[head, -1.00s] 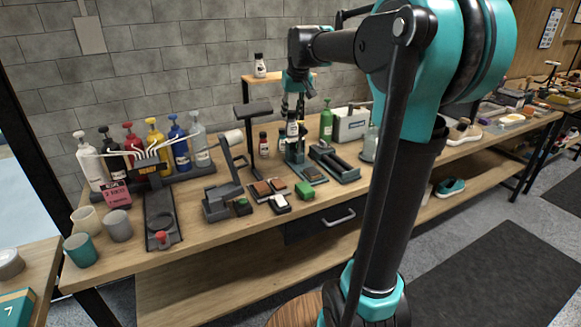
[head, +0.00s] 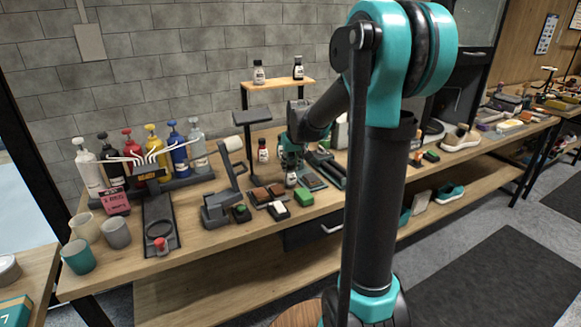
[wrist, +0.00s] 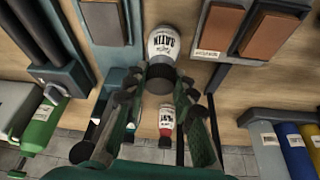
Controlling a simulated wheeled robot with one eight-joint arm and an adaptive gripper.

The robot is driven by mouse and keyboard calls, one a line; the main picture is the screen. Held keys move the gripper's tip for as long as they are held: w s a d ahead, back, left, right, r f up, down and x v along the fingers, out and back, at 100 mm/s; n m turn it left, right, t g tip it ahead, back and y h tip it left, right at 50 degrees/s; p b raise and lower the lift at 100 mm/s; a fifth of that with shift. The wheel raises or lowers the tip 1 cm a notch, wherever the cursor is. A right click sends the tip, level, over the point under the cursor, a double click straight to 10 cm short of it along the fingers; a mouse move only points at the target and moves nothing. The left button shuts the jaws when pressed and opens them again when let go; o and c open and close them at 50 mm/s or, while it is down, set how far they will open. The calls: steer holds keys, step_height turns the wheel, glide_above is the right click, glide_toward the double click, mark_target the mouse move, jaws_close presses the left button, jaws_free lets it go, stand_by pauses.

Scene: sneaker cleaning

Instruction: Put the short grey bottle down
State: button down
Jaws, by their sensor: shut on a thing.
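The short grey bottle (wrist: 162,42) has a pale label reading "SATIN" and a dark grey cap. My gripper (wrist: 160,82) is shut around its cap end in the wrist view. In the head view my gripper (head: 292,166) points down, with the bottle (head: 291,179) below it, low over the wooden table (head: 215,243). The bottle looks roughly upright. Whether its base touches the table cannot be told.
A dark slotted tray (head: 328,168) is on the right. A red-labelled bottle (head: 262,151) stands behind. Two bottles stand on the raised shelf (head: 280,86).

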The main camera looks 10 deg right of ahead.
steer(key=shift+f, duration=0.3)
steer(key=shift+f, duration=0.1)
steer(key=c, duration=1.3)
jaws_free()
steer(key=shift+o, duration=0.2)
steer(key=a+v, duration=0.1)
steer(key=v, duration=1.1)
steer(key=s+d+f+m, duration=0.1)
steer(key=s+d+f, duration=0.1)
steer(key=s+f, duration=0.8)
steer(key=s+d+f, duration=0.2)
steer(key=s+f, duration=0.9)
steer(key=s, duration=0.5)
steer(key=shift+d+m+h, duration=0.25)
steer(key=shift+m+h, duration=0.05)
steer(key=shift+m, duration=0.1)
